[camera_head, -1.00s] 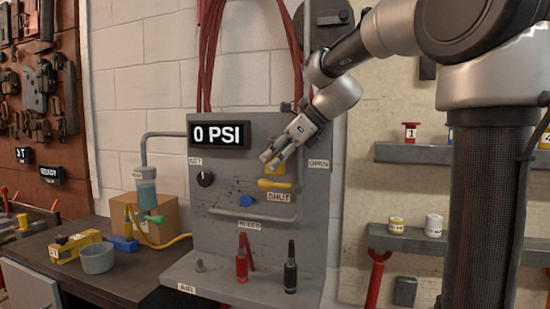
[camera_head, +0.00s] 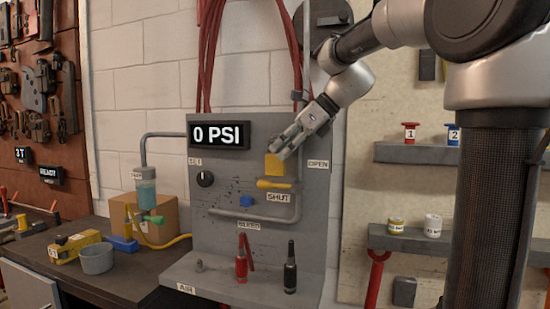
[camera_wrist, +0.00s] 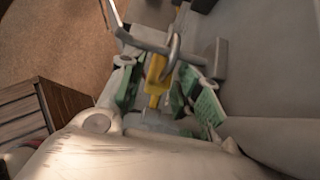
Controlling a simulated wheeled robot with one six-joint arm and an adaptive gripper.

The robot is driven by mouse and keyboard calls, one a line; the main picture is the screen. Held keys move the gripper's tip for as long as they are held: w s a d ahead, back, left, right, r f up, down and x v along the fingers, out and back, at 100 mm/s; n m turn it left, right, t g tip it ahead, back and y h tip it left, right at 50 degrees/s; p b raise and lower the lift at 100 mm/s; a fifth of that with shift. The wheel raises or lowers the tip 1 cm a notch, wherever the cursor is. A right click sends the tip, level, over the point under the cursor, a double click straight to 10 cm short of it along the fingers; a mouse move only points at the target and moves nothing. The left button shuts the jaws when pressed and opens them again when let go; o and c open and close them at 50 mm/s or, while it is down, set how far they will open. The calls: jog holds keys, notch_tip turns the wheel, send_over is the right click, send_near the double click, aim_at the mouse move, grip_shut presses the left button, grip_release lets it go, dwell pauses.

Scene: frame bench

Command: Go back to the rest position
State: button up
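My gripper (camera_head: 280,150) is in front of the upper right of the grey panel. In the wrist view its green-padded fingers (camera_wrist: 165,98) stand apart. The yellow valve handle (camera_head: 274,184) lies level above the SHUT label, below my gripper. A yellow block (camera_head: 274,166) sits just above that handle, close under my fingertips. A yellow part (camera_wrist: 156,76) shows between the fingers in the wrist view; contact cannot be told. The gauge (camera_head: 219,135) reads 0 PSI.
Grey pipework (camera_head: 296,203) runs around the handle, and red hoses (camera_head: 212,60) hang above the panel. A red fitting (camera_head: 241,262) and a black one (camera_head: 290,268) stand on the panel's ledge. Shelves with small items (camera_head: 410,152) are at right.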

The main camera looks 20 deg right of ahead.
jog(key=v, duration=0.8)
jog(key=s+d+f+n+h, duration=0.3)
jog(key=s+f+n, duration=0.8)
jog(key=n, duration=0.1)
jog(key=s+d+f+n+h, duration=0.4)
jog(key=s+f+n, duration=0.8)
jog(key=n, duration=0.1)
jog(key=shift+f+g, duration=0.25)
jog(key=shift+g, duration=0.15)
jog(key=shift+w, duration=0.1)
